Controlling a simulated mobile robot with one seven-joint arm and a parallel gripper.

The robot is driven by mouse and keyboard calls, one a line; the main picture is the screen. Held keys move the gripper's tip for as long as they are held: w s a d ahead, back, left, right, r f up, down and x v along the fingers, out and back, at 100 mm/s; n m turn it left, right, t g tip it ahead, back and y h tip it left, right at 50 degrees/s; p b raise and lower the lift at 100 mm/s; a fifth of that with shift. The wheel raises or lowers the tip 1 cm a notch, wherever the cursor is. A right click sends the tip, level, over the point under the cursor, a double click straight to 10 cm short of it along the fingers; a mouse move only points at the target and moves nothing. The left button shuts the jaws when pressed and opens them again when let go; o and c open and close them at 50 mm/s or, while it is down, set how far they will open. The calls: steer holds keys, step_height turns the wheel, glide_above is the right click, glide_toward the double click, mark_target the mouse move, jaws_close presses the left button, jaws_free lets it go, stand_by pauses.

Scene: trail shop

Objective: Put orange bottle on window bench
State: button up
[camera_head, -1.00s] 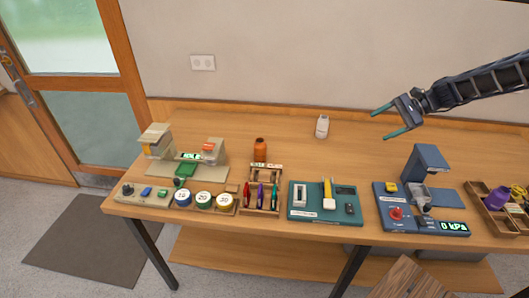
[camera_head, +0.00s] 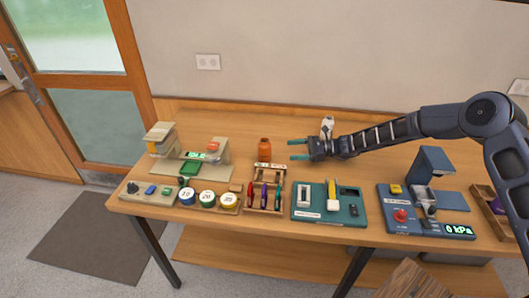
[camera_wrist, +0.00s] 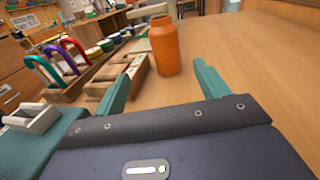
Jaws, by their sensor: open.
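The orange bottle (camera_head: 264,150) stands upright on the wooden workbench (camera_head: 230,125), behind the wooden rack of coloured carabiners. My gripper (camera_head: 291,149) is just to the right of the bottle, its teal fingers open and pointing at it with nothing between them. In the wrist view the orange bottle (camera_wrist: 165,48) stands ahead of the open fingers (camera_wrist: 160,85), roughly in line with the gap between them. The bottle and fingers appear apart. I cannot identify a window bench in these frames.
A white bottle (camera_head: 327,124) stands behind my arm. The carabiner rack (camera_head: 267,190) is in front of the orange bottle, and a beige device (camera_head: 190,160) is to its left. A teal tray (camera_head: 329,204) and a blue gauge station (camera_head: 425,208) stand along the front. The bench behind the orange bottle is clear.

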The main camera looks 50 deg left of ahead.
mark_target(265, 150)
steer(key=shift+s+a+f, duration=0.45)
steer(key=shift+s+f, duration=0.05)
steer(key=shift+s, duration=0.05)
steer(key=shift+s+a, duration=0.15)
steer(key=shift+s, duration=0.1)
steer(key=x, duration=0.5)
steer(key=shift+w+r, duration=0.1)
steer(key=shift+w+a+r+x, duration=0.1)
steer(key=shift+a+x, duration=0.05)
steer(key=shift+x, duration=1.15)
steer(key=shift+w+a+r+x, duration=0.1)
steer(key=shift+a+x, duration=0.1)
steer(key=shift+x, duration=1.15)
steer(key=c, duration=1.3)
steer(key=shift+o, duration=0.2)
steer(key=shift+r, duration=0.15)
